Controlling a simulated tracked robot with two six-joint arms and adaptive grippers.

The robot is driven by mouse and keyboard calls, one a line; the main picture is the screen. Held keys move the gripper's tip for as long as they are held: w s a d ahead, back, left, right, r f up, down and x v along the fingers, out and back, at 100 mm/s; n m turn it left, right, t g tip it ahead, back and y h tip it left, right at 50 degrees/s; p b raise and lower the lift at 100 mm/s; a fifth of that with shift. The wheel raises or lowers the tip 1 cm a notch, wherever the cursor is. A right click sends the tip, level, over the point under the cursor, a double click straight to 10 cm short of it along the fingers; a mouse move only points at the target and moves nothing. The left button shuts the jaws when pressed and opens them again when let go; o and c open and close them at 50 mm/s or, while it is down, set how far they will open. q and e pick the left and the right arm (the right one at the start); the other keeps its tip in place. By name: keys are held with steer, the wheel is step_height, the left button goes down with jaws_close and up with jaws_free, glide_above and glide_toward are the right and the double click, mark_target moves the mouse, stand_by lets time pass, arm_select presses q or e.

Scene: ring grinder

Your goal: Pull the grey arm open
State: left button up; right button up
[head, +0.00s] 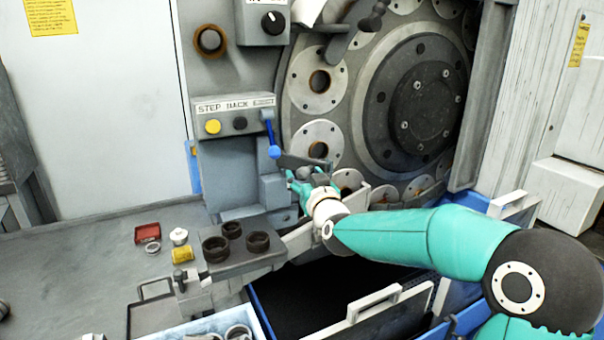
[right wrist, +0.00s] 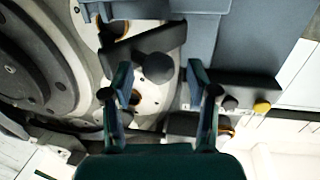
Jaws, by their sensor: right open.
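A dark grey arm (head: 303,162) sticks out at the lower left of the big ring disc, just right of the blue lever. In the right wrist view the dark grey arm (right wrist: 122,62) ends in a round grey knob (right wrist: 155,68). My right gripper (head: 303,176) is at this arm, slightly below it in the head view. In the right wrist view my right gripper (right wrist: 160,76) is open, with one finger on each side of the knob. I cannot tell whether a finger touches it. My left gripper is out of view.
A blue lever (head: 272,140) stands beside the button box (head: 232,117). The round disc (head: 415,95) fills the back right. A grey block with dark rings (head: 245,258) and a blue bin (head: 262,310) lie below.

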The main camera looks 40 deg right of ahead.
steer(key=shift+w+d, duration=0.25)
steer(key=shift+w, duration=0.2)
steer(key=shift+s, duration=0.1)
steer(key=c, duration=1)
steer(key=shift+a+r, duration=0.1)
jaws_close()
